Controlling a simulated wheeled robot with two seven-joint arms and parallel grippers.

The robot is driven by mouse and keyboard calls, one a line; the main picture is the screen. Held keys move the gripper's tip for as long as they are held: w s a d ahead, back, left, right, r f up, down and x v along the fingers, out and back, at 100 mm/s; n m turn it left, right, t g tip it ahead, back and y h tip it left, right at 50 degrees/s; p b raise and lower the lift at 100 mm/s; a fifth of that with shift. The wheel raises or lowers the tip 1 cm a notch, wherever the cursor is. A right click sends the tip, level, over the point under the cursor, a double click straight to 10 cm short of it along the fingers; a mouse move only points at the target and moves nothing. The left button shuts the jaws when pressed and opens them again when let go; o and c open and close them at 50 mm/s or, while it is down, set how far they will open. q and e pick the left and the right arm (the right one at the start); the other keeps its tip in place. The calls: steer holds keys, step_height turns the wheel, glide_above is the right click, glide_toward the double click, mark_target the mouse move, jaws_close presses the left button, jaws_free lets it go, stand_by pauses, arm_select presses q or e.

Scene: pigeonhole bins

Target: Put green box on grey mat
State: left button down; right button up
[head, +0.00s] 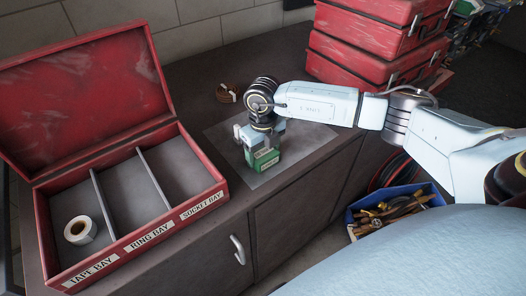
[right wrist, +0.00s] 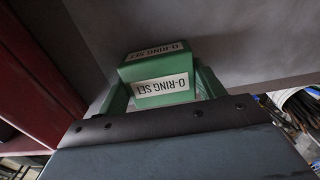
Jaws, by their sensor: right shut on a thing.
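The green box (head: 266,159) has a white label and sits between the fingers of my right gripper (head: 259,143). My right gripper is shut on it from above. In the right wrist view the box (right wrist: 158,76) reads "O-RING SET" and lies between the fingertips. The grey mat (head: 304,146) lies flat on the bench, and the box is over its left part. I cannot tell whether the box's underside touches the mat. My left gripper is not in view.
An open red case (head: 218,192) with labelled bays stands at the left, with a white tape roll (head: 80,230) in its tape bay. Stacked red cases (head: 365,45) stand at the back. A brown coil (head: 228,93) lies behind the mat. A blue bin (head: 352,214) of tools is below right.

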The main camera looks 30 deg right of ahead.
mark_target(263, 152)
steer(key=shift+f, duration=0.2)
steer(key=o, duration=1)
steer(key=shift+r, duration=0.1)
step_height(263, 152, up, 12)
steer(key=shift+r, duration=0.2)
